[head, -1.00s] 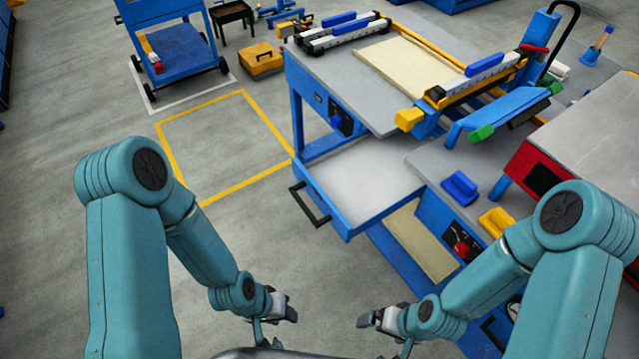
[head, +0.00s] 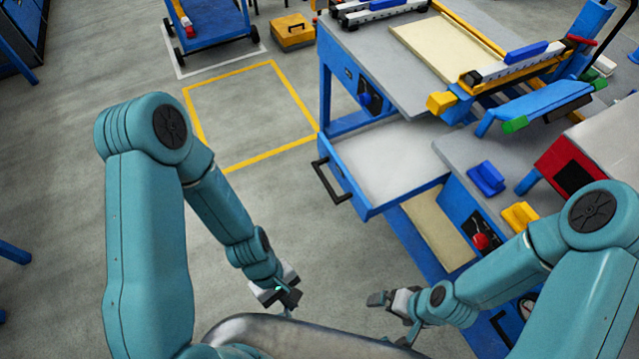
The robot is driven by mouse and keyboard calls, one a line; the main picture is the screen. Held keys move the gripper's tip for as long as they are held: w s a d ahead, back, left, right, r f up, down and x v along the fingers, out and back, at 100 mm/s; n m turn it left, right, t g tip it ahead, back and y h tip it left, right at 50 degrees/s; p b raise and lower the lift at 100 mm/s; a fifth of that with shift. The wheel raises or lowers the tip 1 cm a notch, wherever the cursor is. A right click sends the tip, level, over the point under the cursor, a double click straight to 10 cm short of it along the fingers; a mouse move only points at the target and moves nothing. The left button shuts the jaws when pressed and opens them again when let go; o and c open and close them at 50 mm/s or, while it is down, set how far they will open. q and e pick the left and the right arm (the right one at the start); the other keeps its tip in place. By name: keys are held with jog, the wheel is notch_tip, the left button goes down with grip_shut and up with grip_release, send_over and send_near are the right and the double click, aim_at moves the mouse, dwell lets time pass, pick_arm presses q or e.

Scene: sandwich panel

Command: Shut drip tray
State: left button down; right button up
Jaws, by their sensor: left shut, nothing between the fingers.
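The drip tray (head: 385,155) is a shallow blue-sided drawer with a light grey inside. It stands pulled out from the blue workbench and looks empty. Its black handle (head: 325,183) is on the front face, toward the left. My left gripper (head: 289,299) is shut and empty, below and to the left of the tray, apart from the handle. My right gripper (head: 376,299) is below the tray and touches nothing that I can see; its fingers are too small to tell open from shut.
The workbench top (head: 385,70) holds a cream panel (head: 448,50) and clamp rails. The floor left of the tray, with a yellow-outlined square (head: 240,120), is clear.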

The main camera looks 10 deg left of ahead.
pick_arm(q)
jog(key=w+a+r+n+t+h+b, duration=0.1)
jog(key=w+a+r+n+t+b, duration=0.3)
jog(key=w+r+n, duration=0.45)
jog(key=w+a+r+n+t+h+b, duration=0.25)
jog(key=w+a+r+n+t, duration=0.2)
jog(key=w+r+n, duration=0.35)
jog(key=w+d+r+b+x, duration=0.1)
jog(key=b+x, duration=0.3)
jog(key=x, duration=0.9)
jog(key=shift+w+r+m, duration=0.35)
jog(key=shift+w+r, duration=0.15)
jog(key=shift+r, duration=0.2)
jog(key=shift+y, duration=0.25)
